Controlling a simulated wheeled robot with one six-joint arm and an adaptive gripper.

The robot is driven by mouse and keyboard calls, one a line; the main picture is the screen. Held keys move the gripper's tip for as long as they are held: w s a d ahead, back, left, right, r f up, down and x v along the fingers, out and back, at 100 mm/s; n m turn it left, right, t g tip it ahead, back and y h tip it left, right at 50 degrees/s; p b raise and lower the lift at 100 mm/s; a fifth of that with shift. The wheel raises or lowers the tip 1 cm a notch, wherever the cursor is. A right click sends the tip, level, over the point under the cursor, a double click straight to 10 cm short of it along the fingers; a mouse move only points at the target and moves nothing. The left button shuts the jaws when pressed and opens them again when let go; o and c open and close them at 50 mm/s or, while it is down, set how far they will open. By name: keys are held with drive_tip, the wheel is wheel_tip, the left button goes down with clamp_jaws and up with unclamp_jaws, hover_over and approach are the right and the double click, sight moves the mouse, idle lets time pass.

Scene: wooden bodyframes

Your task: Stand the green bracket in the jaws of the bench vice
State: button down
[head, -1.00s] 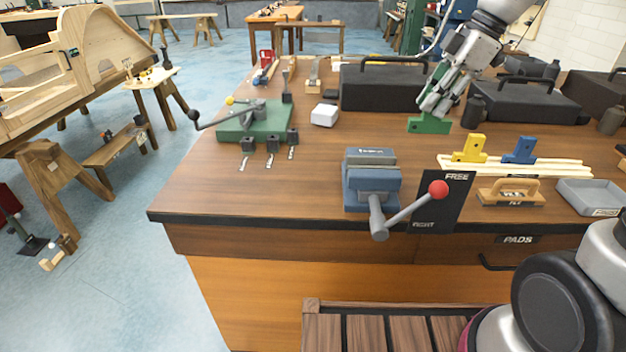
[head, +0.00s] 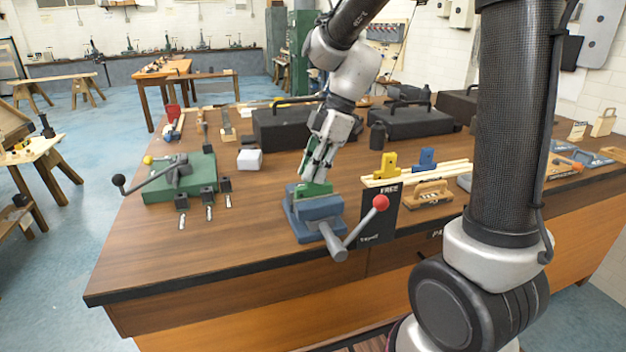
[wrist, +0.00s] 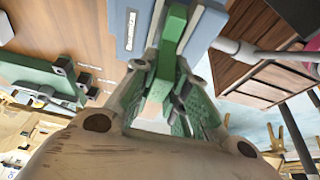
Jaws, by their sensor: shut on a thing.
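The blue bench vice (head: 321,209) stands near the front edge of the bench, its red-knobbed lever (head: 380,203) up by the FREE end of a black label plate. My gripper (head: 316,177) points down over the vice and is shut on the green bracket (head: 314,189). The bracket's broad lower part is at the top of the vice jaws, roughly in line with them. I cannot tell whether its bottom is between the jaws or just above them.
A yellow bracket (head: 384,166) and a blue bracket (head: 425,160) stand by pale wooden strips right of the vice. A wooden-handled block (head: 428,195) lies in front of them. A green clamp plate (head: 190,180) is at the left. Black cases (head: 285,127) stand behind.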

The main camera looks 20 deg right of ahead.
drive_tip(key=shift+f, duration=1.2)
drive_tip(key=shift+f, duration=0.15)
drive_tip(key=c, duration=1.4)
unclamp_jaws()
drive_tip(key=v, duration=1.2)
drive_tip(key=s+d+m+t+h, duration=0.1)
drive_tip(key=s+d+m, duration=0.2)
drive_tip(key=s+m, duration=0.3)
drive_tip(key=s+d+f+m+t+h, duration=0.1)
drive_tip(key=s+d+m+t+h, duration=0.1)
drive_tip(key=s+d+m, duration=0.2)
drive_tip(key=s+d+m+t+h, duration=0.1)
drive_tip(key=s+d+m, duration=0.2)
drive_tip(key=s+m, duration=0.5)
drive_tip(key=shift+s+d+f, duration=0.2)
drive_tip(key=shift+s+d, duration=0.05)
drive_tip(key=shift+s, duration=0.25)
